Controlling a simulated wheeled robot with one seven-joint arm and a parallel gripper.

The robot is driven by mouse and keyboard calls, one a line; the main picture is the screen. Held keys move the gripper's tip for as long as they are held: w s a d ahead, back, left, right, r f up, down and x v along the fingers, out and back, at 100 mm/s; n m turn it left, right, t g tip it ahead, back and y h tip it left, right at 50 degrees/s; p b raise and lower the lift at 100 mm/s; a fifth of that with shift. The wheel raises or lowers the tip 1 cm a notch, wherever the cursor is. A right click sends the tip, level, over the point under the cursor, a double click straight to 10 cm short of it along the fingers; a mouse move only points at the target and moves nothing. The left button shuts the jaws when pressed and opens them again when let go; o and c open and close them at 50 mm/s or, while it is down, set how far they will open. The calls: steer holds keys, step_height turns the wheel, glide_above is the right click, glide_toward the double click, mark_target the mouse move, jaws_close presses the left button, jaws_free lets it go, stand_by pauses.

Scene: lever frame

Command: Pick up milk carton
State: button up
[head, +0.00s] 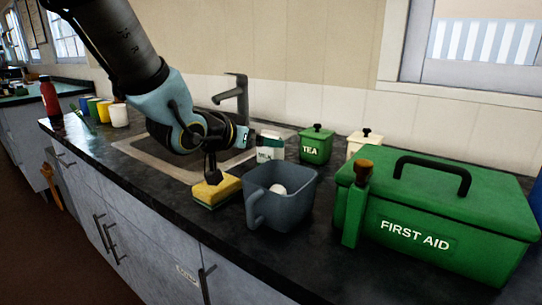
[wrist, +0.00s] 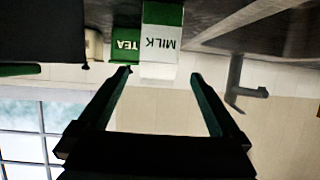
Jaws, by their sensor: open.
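In the wrist view, which is upside down, the carton (wrist: 160,42) shows the word MILK. There my gripper (wrist: 161,74) is open and empty, its two fingers spread and pointing at the carton. The carton lies just past the fingertips, roughly centred between them and slightly nearer the left finger in the picture. Contact is not visible.
A green TEA canister (head: 316,146) stands close beside the carton. A yellow sponge (head: 216,191) and a grey jug (head: 282,203) with a white round thing inside sit in front. A green first aid box (head: 440,215) fills the right. The tap (head: 237,98) rises behind my arm.

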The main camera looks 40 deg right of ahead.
steer(key=shift+p+x, duration=0.5)
steer(key=shift+x, duration=2.1)
steer(key=shift+s, duration=0.2)
steer(key=c, duration=1.4)
